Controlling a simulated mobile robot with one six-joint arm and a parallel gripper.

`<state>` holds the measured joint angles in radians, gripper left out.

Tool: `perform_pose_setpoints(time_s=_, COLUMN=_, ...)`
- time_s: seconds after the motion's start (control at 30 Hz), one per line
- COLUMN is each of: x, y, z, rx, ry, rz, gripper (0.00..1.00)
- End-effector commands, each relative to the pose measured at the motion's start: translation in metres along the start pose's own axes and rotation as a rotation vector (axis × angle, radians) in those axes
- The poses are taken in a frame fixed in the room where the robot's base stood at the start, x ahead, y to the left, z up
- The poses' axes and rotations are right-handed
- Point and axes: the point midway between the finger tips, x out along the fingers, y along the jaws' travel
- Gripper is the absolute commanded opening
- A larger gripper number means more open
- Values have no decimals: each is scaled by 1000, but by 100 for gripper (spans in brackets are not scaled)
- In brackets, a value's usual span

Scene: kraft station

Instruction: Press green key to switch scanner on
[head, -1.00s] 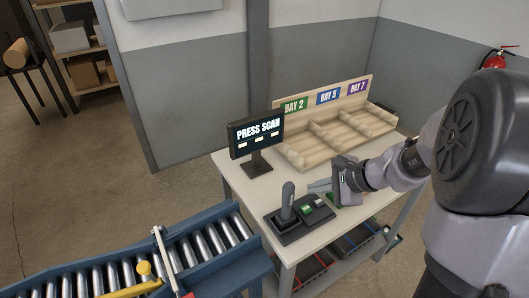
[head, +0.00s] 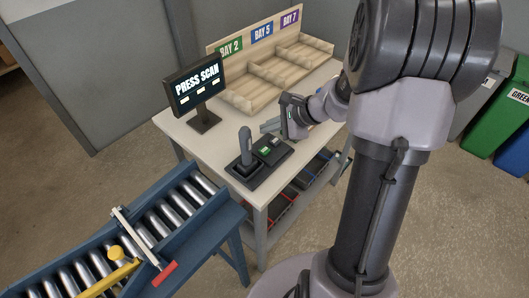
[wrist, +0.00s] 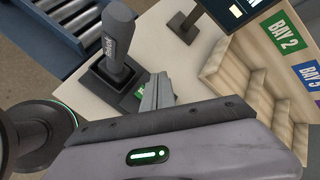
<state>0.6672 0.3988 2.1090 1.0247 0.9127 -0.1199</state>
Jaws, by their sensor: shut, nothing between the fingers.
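The green key (head: 265,151) sits on a dark base plate (head: 259,177) on the table, beside a dark key (head: 275,142). In the wrist view a sliver of the green key (wrist: 139,94) shows beside the fingers, and the rest is hidden. The grey scanner (head: 245,144) stands upright in its holder on the same plate, left of the keys; it also shows in the wrist view (wrist: 117,42). My gripper (head: 264,127) is shut and empty, its fingers near the far side of the keys. I see no contact with the green key.
A monitor (head: 197,85) reading "PRESS SCAN" stands at the table's left. A wooden rack (head: 230,98) with bays 2, 5 and 7 lines the back. A blue roller conveyor (head: 220,203) is at the front left. Crates (head: 283,212) sit below the table.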

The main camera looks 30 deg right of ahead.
Motion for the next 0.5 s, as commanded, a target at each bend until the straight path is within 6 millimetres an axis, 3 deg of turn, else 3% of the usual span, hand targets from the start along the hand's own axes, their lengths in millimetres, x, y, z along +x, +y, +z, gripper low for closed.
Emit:
perform_pose_setpoints(time_s=0.3, x=37, y=27, z=-27, rx=0, ry=0, rz=0, gripper=0)
perform_pose_setpoints(time_s=0.5, x=41, y=30, z=-29, rx=-1, ry=0, rz=0, gripper=0)
